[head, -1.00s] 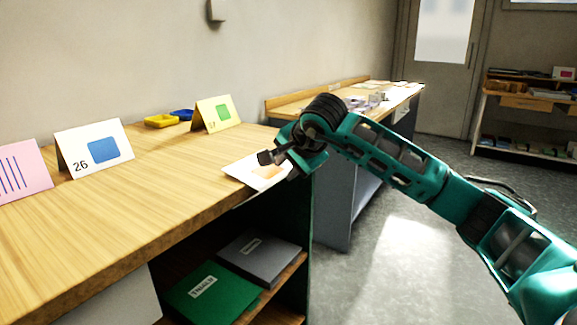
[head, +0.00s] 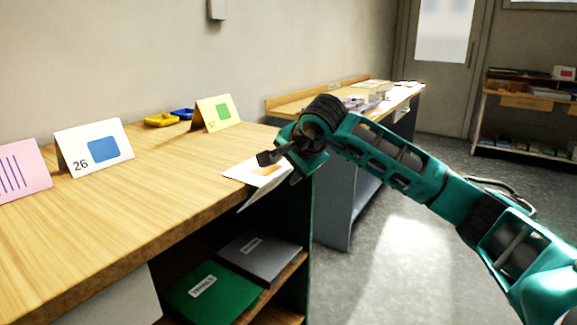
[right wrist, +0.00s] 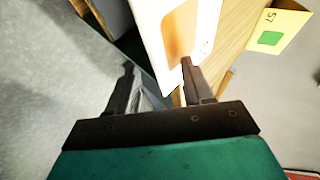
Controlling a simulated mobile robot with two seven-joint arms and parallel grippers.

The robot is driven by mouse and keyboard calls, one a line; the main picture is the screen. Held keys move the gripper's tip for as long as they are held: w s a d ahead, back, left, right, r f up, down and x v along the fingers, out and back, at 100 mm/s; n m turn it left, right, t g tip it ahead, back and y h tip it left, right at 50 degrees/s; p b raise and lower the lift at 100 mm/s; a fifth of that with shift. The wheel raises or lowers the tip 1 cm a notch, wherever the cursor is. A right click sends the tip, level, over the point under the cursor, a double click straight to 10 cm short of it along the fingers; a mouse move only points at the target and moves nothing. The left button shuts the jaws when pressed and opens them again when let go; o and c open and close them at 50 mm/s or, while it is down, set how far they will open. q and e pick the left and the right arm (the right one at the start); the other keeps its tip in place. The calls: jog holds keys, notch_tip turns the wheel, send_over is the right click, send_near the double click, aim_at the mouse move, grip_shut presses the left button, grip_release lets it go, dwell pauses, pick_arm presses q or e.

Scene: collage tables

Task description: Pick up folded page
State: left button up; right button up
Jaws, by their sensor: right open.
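A white folded page (head: 243,171) with an orange patch lies at the right corner of the near wooden table. One panel rests on the top and a flap hangs past the edge. My right gripper (head: 268,159) is at the page, with one dark finger over its upper panel. In the right wrist view the open right gripper (right wrist: 158,78) has one finger overlapping the page (right wrist: 150,30) and the other off to its left. Whether either finger touches the page I cannot tell. My left gripper is not in view.
On the table (head: 150,192) stand a yellow card (head: 204,113), a white card marked 26 (head: 75,147) and a pink card (head: 35,165). Yellow (head: 160,120) and blue (head: 181,114) trays lie behind. Green (head: 207,292) and grey (head: 262,260) folders lie on the shelf below.

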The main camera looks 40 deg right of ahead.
pick_arm(q)
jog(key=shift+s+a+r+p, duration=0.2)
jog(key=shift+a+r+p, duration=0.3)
jog(key=shift+p, duration=0.7)
pick_arm(e)
jog(key=v, duration=1.3)
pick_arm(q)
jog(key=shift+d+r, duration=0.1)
